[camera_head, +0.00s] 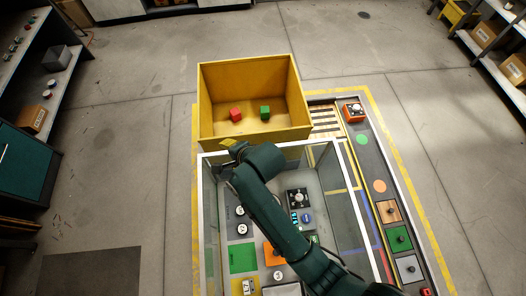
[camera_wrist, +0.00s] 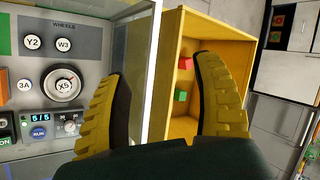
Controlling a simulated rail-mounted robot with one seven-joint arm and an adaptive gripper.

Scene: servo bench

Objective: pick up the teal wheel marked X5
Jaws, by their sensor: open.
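The wheel marked X5 (camera_wrist: 64,86) shows in the wrist view on the grey panel (camera_wrist: 100,45), left of my gripper. It looks like a dark ring with a pale face, and I see no clear teal on it. In the head view I cannot make it out; my arm seems to cover it. My gripper (camera_wrist: 162,98) is open, its yellow-padded fingers apart with nothing between them. In the head view my gripper (camera_head: 226,165) hangs near the upper left corner of the glass-walled bench, apart from the wheel.
Small round wheels Y2 (camera_wrist: 32,42) and W3 (camera_wrist: 64,44) sit beside X5. A RUN button (camera_wrist: 39,132) and a small dial (camera_wrist: 69,124) lie below it. A clear wall edges the panel. A yellow box (camera_head: 205,108) holds a red cube (camera_head: 235,114) and a green cube (camera_head: 265,112).

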